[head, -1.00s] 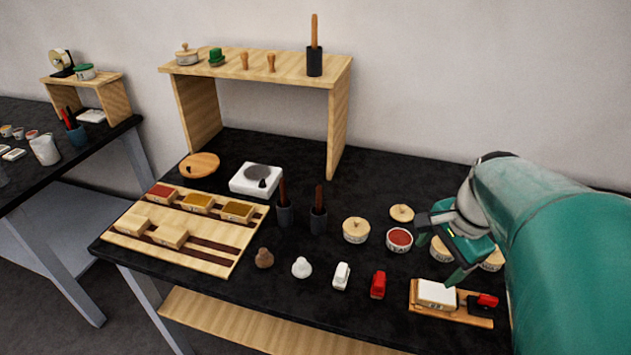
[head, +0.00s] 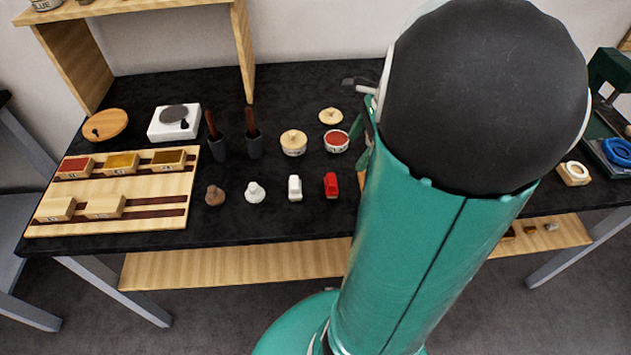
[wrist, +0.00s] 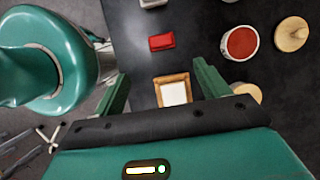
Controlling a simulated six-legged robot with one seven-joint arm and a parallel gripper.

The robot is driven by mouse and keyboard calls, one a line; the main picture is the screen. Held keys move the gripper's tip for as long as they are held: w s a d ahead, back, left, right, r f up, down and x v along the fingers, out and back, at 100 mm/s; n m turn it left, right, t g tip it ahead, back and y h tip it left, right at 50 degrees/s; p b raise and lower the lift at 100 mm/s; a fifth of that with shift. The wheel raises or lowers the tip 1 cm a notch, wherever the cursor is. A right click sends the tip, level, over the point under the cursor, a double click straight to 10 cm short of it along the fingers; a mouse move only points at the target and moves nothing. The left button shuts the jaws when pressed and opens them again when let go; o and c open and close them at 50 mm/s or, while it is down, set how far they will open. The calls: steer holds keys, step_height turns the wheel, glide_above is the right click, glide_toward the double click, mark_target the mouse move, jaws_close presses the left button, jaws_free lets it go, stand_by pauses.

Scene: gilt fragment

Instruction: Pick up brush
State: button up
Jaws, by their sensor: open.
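No object is plainly a brush. Two dark cups, one left (head: 220,149) and one right (head: 255,146), each hold a brown-handled tool whose lower end is hidden; these may be brushes. My gripper shows in the wrist view (wrist: 161,72) with its two green fingers apart and nothing held between them. It is above a wood-edged white piece (wrist: 173,91) on the black table, partly hidden by the gripper body. In the head view my arm hides most of the gripper.
A red block (wrist: 162,42) and a red-filled jar (wrist: 240,43) lie close by. A white block (head: 295,187), white knob (head: 255,192) and brown knob (head: 214,195) stand near the front edge. A wooden rack (head: 110,216) with small boxes is left.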

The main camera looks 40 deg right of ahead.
mark_target(334, 178)
steer(key=x, duration=0.7)
steer(key=shift+w+a+f, duration=0.15)
steer(key=shift+f, duration=0.4)
steer(key=x, duration=0.5)
steer(key=shift+w+a+f, duration=0.15)
steer(key=shift+w+a, duration=0.1)
steer(key=shift+w, duration=0.1)
steer(key=shift+c, duration=0.2)
steer(key=c, duration=1)
